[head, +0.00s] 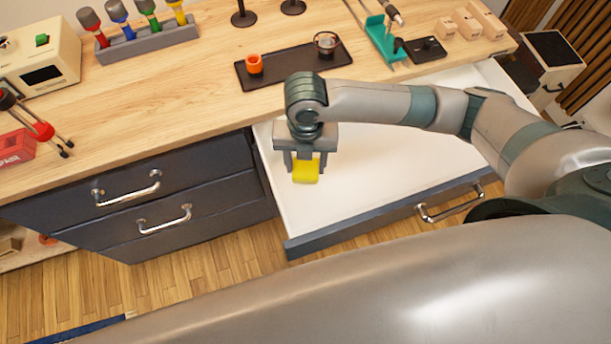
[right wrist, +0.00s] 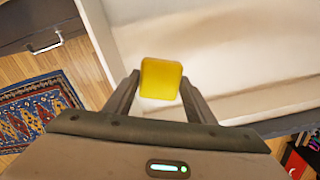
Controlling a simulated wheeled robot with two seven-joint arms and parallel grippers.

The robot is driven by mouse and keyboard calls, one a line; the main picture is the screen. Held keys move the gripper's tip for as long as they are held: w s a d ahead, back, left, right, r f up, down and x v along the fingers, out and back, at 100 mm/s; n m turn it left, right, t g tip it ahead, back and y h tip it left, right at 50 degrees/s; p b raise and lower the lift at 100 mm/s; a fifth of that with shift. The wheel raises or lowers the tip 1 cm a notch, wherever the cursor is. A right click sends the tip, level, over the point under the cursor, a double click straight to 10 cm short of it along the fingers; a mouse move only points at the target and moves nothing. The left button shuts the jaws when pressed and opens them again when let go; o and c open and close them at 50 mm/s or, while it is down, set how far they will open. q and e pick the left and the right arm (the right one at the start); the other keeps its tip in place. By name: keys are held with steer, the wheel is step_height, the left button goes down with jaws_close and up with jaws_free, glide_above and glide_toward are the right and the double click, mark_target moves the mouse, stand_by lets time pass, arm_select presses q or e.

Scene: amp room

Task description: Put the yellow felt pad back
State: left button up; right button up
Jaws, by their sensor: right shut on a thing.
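The yellow felt pad (head: 306,172) is held between the fingers of my right gripper (head: 301,163), over the left part of an open white drawer (head: 400,150). In the right wrist view the pad (right wrist: 161,78) sits at the fingertips of the right gripper (right wrist: 158,95), with the drawer's white floor (right wrist: 225,50) behind it. I cannot tell whether the pad touches the drawer floor. My left gripper is not in view.
A rack of coloured-handled tools (head: 150,40) stands at the back left. Closed drawers (head: 165,200) are left of the open one, which looks otherwise empty.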

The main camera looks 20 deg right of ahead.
mark_target(305, 167)
steer(key=shift+f, duration=1.65)
steer(key=shift+f+p, duration=0.7)
steer(key=shift+f, duration=1.2)
steer(key=shift+f, duration=0.15)
steer(key=o, duration=1.1)
steer(key=shift+r, duration=0.2)
